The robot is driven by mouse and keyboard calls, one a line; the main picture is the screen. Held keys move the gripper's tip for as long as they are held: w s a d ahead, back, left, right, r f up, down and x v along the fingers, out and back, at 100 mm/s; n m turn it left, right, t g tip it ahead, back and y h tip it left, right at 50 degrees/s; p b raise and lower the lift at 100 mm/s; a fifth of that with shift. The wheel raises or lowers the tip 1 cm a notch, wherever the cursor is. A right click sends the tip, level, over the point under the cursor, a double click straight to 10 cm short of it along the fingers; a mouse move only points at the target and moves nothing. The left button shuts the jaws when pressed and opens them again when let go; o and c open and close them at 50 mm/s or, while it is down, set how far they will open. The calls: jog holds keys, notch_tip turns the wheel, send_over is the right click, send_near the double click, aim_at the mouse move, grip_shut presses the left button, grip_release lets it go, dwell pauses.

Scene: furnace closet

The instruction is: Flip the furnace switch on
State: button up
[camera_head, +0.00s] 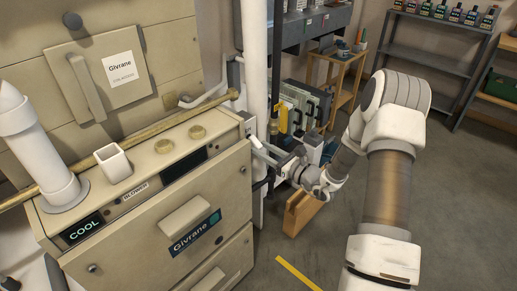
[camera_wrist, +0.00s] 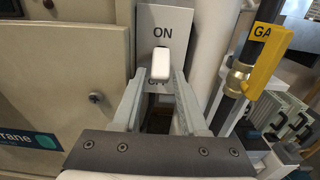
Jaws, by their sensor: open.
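The furnace switch has a grey plate (camera_wrist: 178,22) marked ON at the top and a white lever (camera_wrist: 160,65). The lever hangs low over the lower label, which it mostly hides. The plate is on the side of the beige furnace (camera_head: 150,205). My gripper (camera_wrist: 160,88) is open and empty, its two fingers pointing at the plate, one on each side below the lever. I cannot tell whether a finger touches it. In the head view my gripper (camera_head: 264,152) is at the furnace's right side, and the switch is too small to make out clearly.
A white vertical pipe (camera_head: 255,60) stands close behind the switch. A gas pipe with a yellow valve handle (camera_wrist: 265,60) is to the right in the wrist view. A wooden board (camera_head: 302,212) stands on the floor below my arm. Open floor lies in front.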

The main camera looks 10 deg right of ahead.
jog(key=shift+x, duration=1.2)
grip_shut()
